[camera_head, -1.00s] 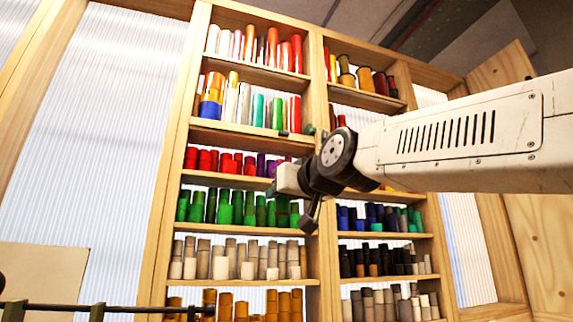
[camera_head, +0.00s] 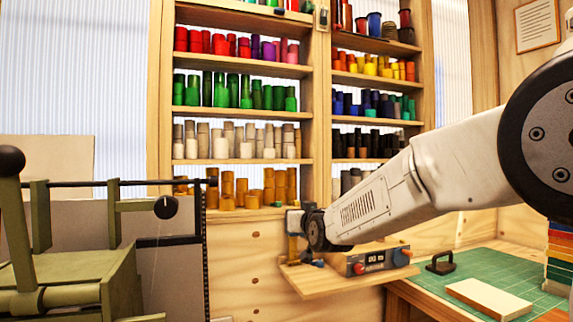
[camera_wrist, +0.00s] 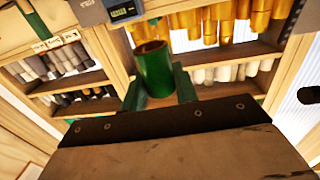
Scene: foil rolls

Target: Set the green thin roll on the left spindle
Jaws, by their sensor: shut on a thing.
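A green roll (camera_wrist: 154,68) stands between the two green fingers of my gripper (camera_wrist: 160,88) in the wrist view. The gripper is shut on it, and the roll's open tube end faces up in that picture. In the head view my gripper (camera_head: 291,222) is in front of the lower shelves, beside a small wooden ledge (camera_head: 322,284). The held roll is hard to make out there; a small green patch shows near the gripper. I cannot clearly make out the left spindle in either view.
A box with a digital display (camera_head: 376,259) sits on the ledge. The shelf unit (camera_head: 321,100) behind holds many coloured rolls. A green cutting mat (camera_head: 445,285) lies on a bench at right. An olive machine (camera_head: 70,275) with a horizontal bar stands at left.

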